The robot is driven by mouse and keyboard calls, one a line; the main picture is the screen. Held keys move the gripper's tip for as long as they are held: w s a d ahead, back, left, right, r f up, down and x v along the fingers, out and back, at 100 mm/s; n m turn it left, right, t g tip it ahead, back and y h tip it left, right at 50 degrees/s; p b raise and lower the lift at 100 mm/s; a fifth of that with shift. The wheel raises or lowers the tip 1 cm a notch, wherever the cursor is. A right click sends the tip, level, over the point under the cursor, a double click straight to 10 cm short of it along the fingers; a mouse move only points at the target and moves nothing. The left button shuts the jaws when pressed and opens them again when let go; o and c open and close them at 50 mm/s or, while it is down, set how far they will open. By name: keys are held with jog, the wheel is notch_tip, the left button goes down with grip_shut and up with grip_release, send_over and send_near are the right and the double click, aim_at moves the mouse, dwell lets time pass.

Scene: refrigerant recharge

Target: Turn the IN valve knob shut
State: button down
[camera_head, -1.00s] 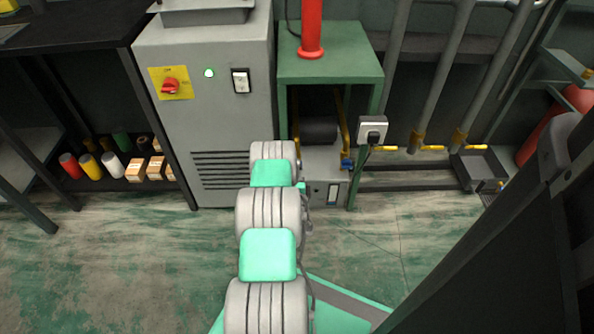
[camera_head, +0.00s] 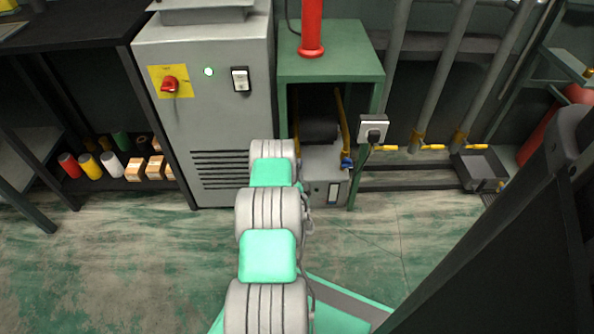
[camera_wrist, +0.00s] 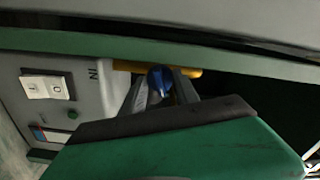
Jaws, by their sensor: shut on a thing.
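The blue IN valve knob (camera_wrist: 160,80) shows in the wrist view, between the two grey fingers of my gripper (camera_wrist: 163,88). The fingers are shut on the knob. A yellow pipe (camera_wrist: 187,71) runs behind it. The letters "IN" (camera_wrist: 95,72) stand sideways on the grey recharge machine (camera_wrist: 97,92), left of the knob. In the head view the machine (camera_head: 322,160) sits low in a green stand, and my arm hides my gripper and the held knob. Another blue knob (camera_head: 346,163) shows at the machine's right side.
The green stand (camera_head: 330,66) frames the machine from above and the sides. A grey cabinet (camera_head: 220,130) with a red switch (camera_head: 170,85) stands to the left. A socket box (camera_head: 373,130) with a cable hangs on the stand's right leg. The floor (camera_head: 385,235) at right is mostly clear.

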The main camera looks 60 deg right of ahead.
jog(key=shift+n, duration=1)
jog(key=c, duration=0.9)
grip_release()
